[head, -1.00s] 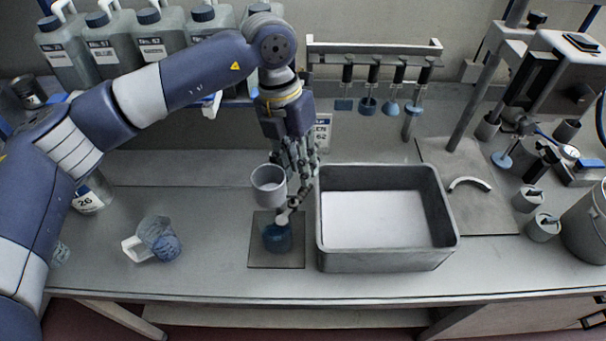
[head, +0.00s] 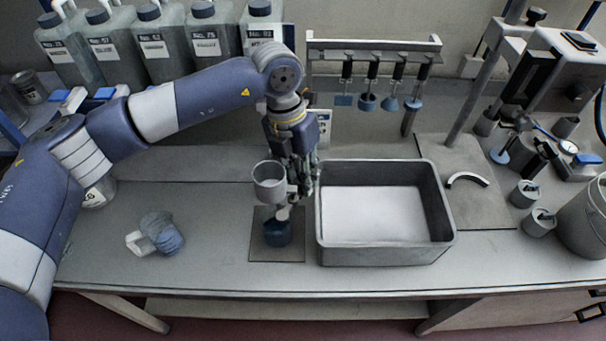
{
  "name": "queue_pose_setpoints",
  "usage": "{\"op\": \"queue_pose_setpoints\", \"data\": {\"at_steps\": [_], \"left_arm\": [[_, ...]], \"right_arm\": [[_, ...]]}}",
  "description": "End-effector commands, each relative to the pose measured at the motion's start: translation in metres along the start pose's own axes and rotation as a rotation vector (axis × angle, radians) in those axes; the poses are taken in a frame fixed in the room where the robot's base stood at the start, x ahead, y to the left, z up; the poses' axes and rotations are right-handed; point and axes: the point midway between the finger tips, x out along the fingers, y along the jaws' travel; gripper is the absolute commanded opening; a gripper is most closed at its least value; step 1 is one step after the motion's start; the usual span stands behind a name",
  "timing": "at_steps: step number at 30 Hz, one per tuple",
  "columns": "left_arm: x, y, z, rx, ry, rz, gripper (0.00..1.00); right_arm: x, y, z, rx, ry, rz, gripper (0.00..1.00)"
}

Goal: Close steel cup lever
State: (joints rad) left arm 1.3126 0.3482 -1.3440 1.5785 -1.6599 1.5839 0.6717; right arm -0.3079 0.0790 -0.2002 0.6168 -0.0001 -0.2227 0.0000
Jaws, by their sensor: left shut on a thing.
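The steel cup (head: 269,184), a grey open-topped cup, is upright above a small dark blue pot (head: 277,233) on a dark square plate (head: 262,252). A pale piece (head: 283,213) shows just under the cup, above the pot. My left gripper (head: 298,190) points down at the right side of the cup, its fingers shut close beside it on what seems to be the cup's lever. The fingers hide most of the lever, so its position cannot be told. My right gripper is not in view.
A large grey tray (head: 447,226) stands close right of the plate. A blue-grey mug (head: 163,233) lies to the left. Grey jugs (head: 160,45) line the back, and a rack of hanging tools (head: 374,47) stands behind the tray.

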Motion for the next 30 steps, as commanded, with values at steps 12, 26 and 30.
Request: {"op": "queue_pose_setpoints", "data": {"at_steps": [12, 26, 30], "left_arm": [[0.005, -0.007, 0.001, 0.164, 0.030, 0.001, 0.00], [0.009, -0.026, -0.004, 0.582, 0.112, 0.001, 0.00], [0.009, -0.031, -0.007, 0.704, 0.137, 0.001, 0.00]], "right_arm": [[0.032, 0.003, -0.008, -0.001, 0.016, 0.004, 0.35], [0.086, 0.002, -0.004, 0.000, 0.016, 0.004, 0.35], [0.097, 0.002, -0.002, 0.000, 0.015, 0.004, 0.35]]}}
